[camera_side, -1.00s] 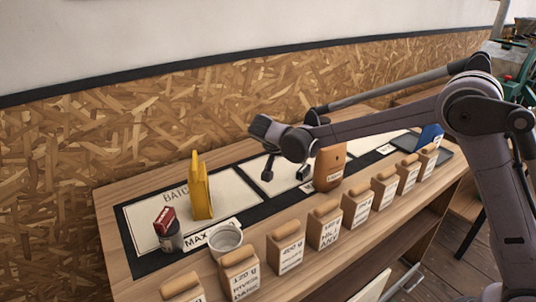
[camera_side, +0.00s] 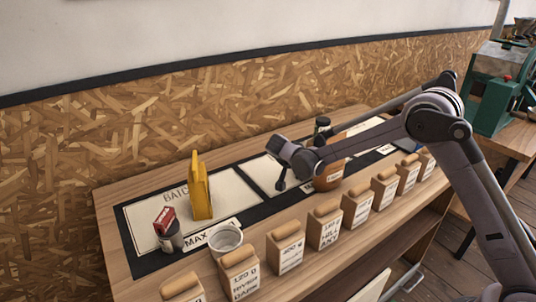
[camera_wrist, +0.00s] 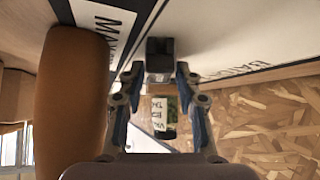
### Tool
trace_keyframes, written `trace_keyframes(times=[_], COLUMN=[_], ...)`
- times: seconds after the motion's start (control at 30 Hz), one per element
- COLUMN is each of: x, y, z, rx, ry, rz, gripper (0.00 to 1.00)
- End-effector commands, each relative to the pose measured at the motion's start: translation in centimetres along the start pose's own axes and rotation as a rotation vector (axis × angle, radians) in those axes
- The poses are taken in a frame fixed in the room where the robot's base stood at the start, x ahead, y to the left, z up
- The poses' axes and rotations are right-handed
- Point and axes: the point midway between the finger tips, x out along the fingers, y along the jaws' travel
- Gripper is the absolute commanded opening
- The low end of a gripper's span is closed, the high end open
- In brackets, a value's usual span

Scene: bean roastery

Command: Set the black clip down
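The black clip (camera_wrist: 159,58) shows in the wrist view as a small dark block between my fingertips. My gripper (camera_wrist: 160,72) has one finger on each side of it, with no clear gap at the tips, so it appears shut on the clip. In the side view my gripper (camera_side: 281,184) points down over the white panels, left of the tan bottle (camera_side: 328,178). The clip is not made out there. The frames do not clearly show whether the clip touches the panel.
The bottle (camera_wrist: 72,95) is close beside my left finger in the wrist view. A labelled jar (camera_wrist: 160,115) shows beyond the fingers. Labelled blocks (camera_side: 285,248) line the front edge.

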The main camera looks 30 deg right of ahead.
Motion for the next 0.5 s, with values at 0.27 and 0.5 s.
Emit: trace_keyframes(times=[0.27,0.5], x=[1.17,1.14], y=[0.04,0.04], z=[0.00,-0.01], rx=[0.000,0.000], ry=[0.000,0.000], rz=[0.000,0.000], gripper=[0.34,0.07])
